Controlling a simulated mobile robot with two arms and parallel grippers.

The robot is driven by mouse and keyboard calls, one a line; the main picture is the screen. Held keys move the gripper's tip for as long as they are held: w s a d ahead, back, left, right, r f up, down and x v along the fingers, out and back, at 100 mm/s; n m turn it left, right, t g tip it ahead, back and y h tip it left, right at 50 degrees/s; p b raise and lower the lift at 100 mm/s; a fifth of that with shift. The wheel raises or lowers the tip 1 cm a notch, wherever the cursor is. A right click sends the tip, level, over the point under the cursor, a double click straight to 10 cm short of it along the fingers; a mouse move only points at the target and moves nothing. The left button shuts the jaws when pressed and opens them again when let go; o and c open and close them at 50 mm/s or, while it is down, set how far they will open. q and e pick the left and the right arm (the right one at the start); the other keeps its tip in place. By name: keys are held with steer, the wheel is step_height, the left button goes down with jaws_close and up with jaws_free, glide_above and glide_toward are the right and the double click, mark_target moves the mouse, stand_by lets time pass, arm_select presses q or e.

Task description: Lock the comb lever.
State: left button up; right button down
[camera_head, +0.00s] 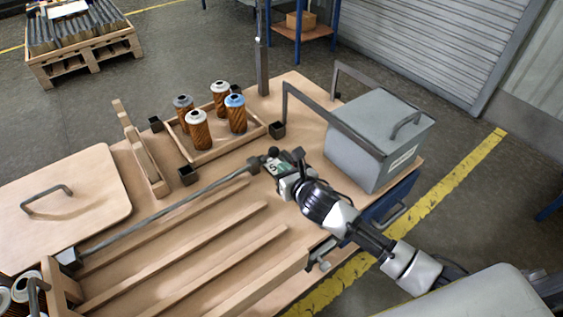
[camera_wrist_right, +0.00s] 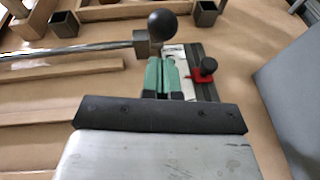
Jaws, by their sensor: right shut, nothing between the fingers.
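The comb lever (camera_head: 165,211) is a long grey rod lying low across the table, from a bracket at lower left to a block near the table's middle. Its black ball knob (camera_wrist_right: 166,26) stands at its right end; the lever also shows in the right wrist view (camera_wrist_right: 85,50). Beside the knob is a dark plate with a white label and a red catch (camera_wrist_right: 204,76) with a black knob. My right gripper (camera_wrist_right: 163,80) is shut and empty, its green fingertips over the plate, just short of the lever's end. Contact cannot be told. My left gripper is not in view.
A wooden tray (camera_head: 213,150) with several orange filter cartridges stands behind the lever. A grey box (camera_head: 365,140) with a handle is to the right. Parallel wooden rails (camera_head: 185,262) lie in front. A wooden lid (camera_head: 70,205) lies at left.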

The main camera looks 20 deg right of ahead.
steer(key=shift+w+a+r, duration=0.1)
steer(key=shift+w+r, duration=0.35)
steer(key=shift+w, duration=0.35)
